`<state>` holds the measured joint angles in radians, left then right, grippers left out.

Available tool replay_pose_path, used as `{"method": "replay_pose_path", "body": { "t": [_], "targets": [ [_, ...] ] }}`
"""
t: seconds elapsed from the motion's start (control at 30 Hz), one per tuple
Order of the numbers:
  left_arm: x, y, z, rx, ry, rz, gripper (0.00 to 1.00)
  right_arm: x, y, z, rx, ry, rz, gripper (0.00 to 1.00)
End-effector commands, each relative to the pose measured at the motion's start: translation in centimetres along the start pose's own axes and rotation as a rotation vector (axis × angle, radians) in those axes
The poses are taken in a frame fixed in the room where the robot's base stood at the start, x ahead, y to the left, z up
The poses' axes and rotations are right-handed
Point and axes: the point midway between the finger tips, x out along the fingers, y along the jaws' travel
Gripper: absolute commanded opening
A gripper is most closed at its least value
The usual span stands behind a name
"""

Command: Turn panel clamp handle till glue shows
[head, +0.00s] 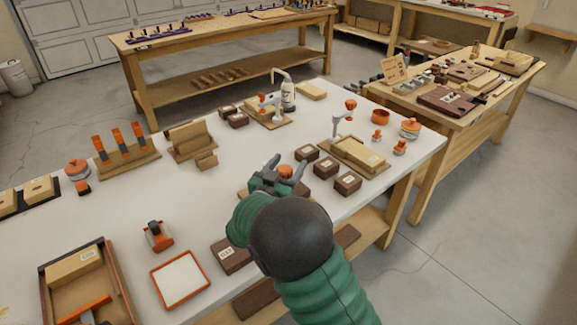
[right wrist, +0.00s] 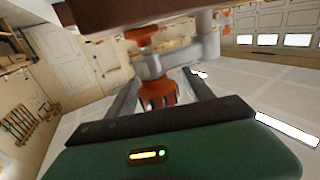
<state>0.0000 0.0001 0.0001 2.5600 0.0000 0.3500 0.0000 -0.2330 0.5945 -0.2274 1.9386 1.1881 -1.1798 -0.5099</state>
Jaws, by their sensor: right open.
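My right gripper (head: 277,176) is open, with its fingers on either side of an orange clamp handle (head: 286,171). In the right wrist view the ribbed orange handle (right wrist: 158,93) sits between the two grey fingers (right wrist: 157,84), below a grey clamp bar (right wrist: 165,64) with an orange knob (right wrist: 141,38). I cannot tell whether the fingers touch the handle. My forearm and gripper hide most of this clamp and its panel in the head view. No glue line can be made out. My left gripper is not in view.
Brown labelled blocks (head: 326,167) stand close right of my gripper. Another clamp (head: 341,122) holds a wooden panel (head: 358,152) farther right. A glue bottle (head: 288,95) stands at the back. An orange-rimmed tray (head: 180,280) lies front left. The white bench middle (head: 240,150) is clear.

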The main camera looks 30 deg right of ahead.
Motion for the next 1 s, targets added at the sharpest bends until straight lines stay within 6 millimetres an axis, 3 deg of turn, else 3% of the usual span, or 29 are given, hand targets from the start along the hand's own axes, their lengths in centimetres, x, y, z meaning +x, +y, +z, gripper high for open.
{"method": "replay_pose_path", "body": {
  "t": [0.3,0.77,1.0],
  "targets": [
    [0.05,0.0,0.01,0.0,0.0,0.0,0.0,0.55,0.03,-0.05,0.0,0.001,0.001,0.6],
    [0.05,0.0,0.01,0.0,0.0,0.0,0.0,0.5,-0.02,-0.04,0.001,0.0,0.0,0.0],
    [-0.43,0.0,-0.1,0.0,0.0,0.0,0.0,0.48,-0.05,-0.2,0.002,0.0,0.017,0.0]
  ]
}}
